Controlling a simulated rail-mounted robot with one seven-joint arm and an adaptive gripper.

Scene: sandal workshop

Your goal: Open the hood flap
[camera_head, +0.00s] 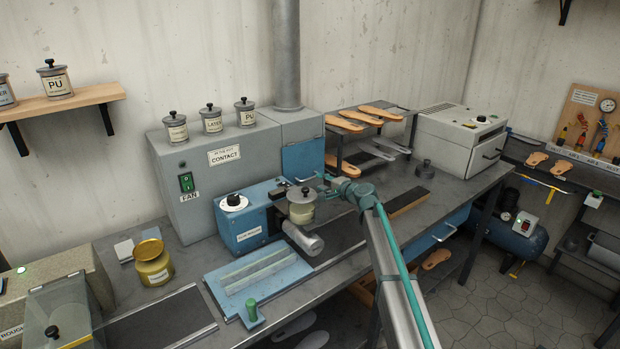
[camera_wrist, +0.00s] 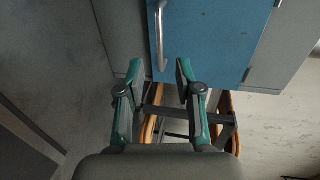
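The hood flap is a blue panel (camera_head: 302,158) on the right part of the grey hood, and it looks closed. In the wrist view the blue flap (camera_wrist: 215,40) fills the upper middle, with a light metal bar handle (camera_wrist: 164,35) near its left edge. My gripper (camera_wrist: 159,72) is open and empty. Its two fingers point at the flap, one on each side of the handle's near end in the picture. I cannot tell how far short of the handle they are. In the head view my gripper (camera_head: 322,184) is in front of the flap's lower part, partly hiding it.
A blue machine (camera_head: 245,220) and a lidded jar (camera_head: 301,208) stand close left of my gripper. A rack (camera_head: 345,150) with orange and grey soles stands to the right of the hood. A white box-shaped machine (camera_head: 460,140) stands farther right. Lidded pots (camera_head: 212,120) stand on the hood.

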